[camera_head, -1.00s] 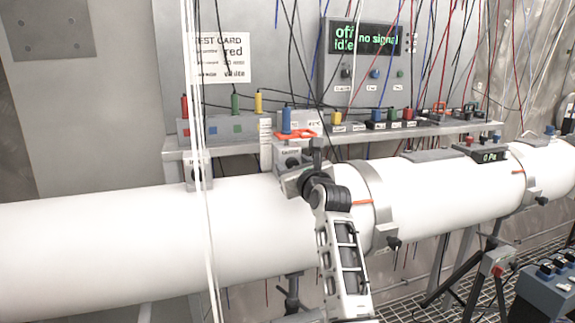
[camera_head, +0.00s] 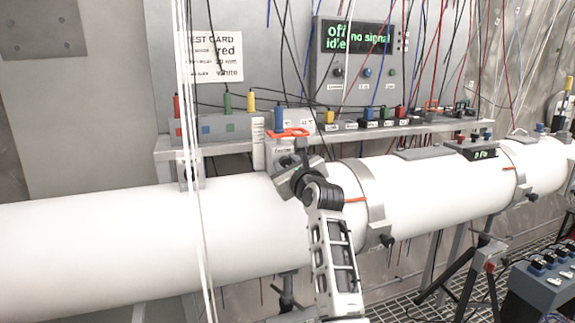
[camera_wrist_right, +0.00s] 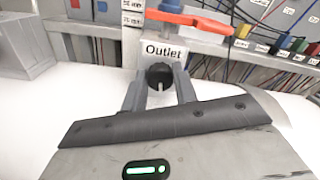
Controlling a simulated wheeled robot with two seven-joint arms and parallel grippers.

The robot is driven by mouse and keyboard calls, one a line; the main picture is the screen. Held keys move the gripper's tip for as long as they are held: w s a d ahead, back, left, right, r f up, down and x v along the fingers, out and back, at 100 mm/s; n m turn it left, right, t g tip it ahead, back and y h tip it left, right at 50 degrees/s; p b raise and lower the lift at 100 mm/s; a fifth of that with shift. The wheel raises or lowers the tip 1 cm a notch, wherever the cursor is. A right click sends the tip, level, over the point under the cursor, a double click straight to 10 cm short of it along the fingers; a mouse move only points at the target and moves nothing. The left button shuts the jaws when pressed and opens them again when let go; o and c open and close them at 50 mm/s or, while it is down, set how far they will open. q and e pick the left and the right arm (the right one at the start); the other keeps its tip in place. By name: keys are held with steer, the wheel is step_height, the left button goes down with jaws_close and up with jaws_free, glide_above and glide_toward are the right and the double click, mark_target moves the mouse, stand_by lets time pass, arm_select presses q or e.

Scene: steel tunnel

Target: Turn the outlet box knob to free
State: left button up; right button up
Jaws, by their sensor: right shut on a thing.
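The outlet box (camera_wrist_right: 166,50) is a pale box labelled "Outlet", sitting on top of the white tube. Its round black knob (camera_wrist_right: 160,75) has a pale pointer mark that points down in the right wrist view. My right gripper (camera_wrist_right: 160,88) has one finger on each side of the knob and is shut on it. In the head view my right gripper (camera_head: 292,168) is at the box front and largely hides the knob. A red-orange handle (camera_wrist_right: 190,20) sits above the box. My left gripper is not in view.
The white tube (camera_head: 110,235) runs across the view below a grey shelf (camera_head: 225,149) with coloured plugs. A display panel (camera_head: 358,38) reads "off", "idle" and "no signal". Pale cables (camera_head: 196,200) hang in front of the tube on the left.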

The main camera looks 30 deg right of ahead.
steer(key=n, duration=0.4)
steer(key=shift+n, duration=0.3)
steer(key=n, duration=0.4)
steer(key=shift+n, duration=0.3)
steer(key=n, duration=0.4)
steer(key=shift+n, duration=0.3)
steer(key=n, duration=0.3)
steer(key=shift+n, duration=0.3)
steer(key=n, duration=0.3)
steer(key=shift+n, duration=0.3)
steer(key=n, duration=0.9)
steer(key=shift+d+n, duration=0.1)
steer(key=shift+n, duration=1.7)
